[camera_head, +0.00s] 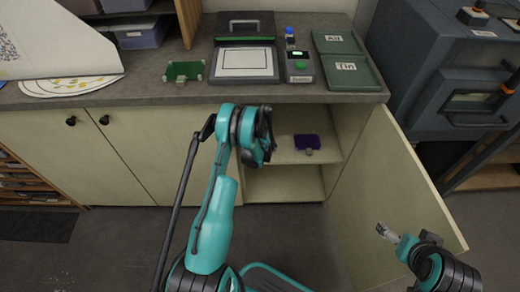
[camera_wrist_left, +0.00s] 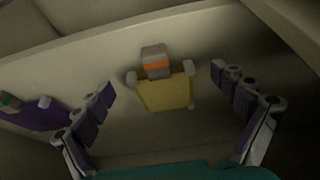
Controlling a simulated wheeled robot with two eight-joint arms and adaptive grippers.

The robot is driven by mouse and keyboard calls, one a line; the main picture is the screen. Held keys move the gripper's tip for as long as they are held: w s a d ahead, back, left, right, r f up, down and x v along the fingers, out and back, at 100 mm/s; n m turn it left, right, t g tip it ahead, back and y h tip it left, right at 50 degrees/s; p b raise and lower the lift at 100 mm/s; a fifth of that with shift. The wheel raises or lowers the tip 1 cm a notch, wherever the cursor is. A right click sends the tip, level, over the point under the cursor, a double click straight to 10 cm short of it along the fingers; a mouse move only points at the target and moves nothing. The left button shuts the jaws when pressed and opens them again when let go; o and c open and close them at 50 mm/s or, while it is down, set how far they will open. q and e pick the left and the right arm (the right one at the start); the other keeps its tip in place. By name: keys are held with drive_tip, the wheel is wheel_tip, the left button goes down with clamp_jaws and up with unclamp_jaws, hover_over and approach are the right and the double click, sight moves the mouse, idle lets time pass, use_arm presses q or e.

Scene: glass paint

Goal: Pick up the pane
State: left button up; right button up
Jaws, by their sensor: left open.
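In the left wrist view a yellow pane (camera_wrist_left: 165,92) with grey corner pieces and a grey block with an orange band (camera_wrist_left: 156,63) lies on a pale shelf surface. My left gripper (camera_wrist_left: 163,77) is open, its fingers apart on either side of the pane, not visibly touching it. In the head view my left gripper (camera_head: 267,138) is at the mouth of the open cabinet and hides the yellow pane. A purple pane (camera_head: 307,142) lies on the cabinet shelf to its right; it also shows in the left wrist view (camera_wrist_left: 48,117). A green pane (camera_head: 183,71) is on the counter.
The open cabinet door (camera_head: 400,190) stands to the right, with my right gripper (camera_head: 387,232) in front of it, small and unclear. The counter (camera_head: 130,92) above holds a framed device (camera_head: 245,62), a button box (camera_head: 299,68) and green trays (camera_head: 350,74). A kiln-like box (camera_head: 465,80) stands right.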

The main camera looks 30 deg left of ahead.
use_arm(q)
drive_tip(key=c, duration=1.3)
drive_tip(key=shift+o, duration=0.2)
wheel_tip(320, 180, up, 13)
drive_tip(key=p, duration=0.5)
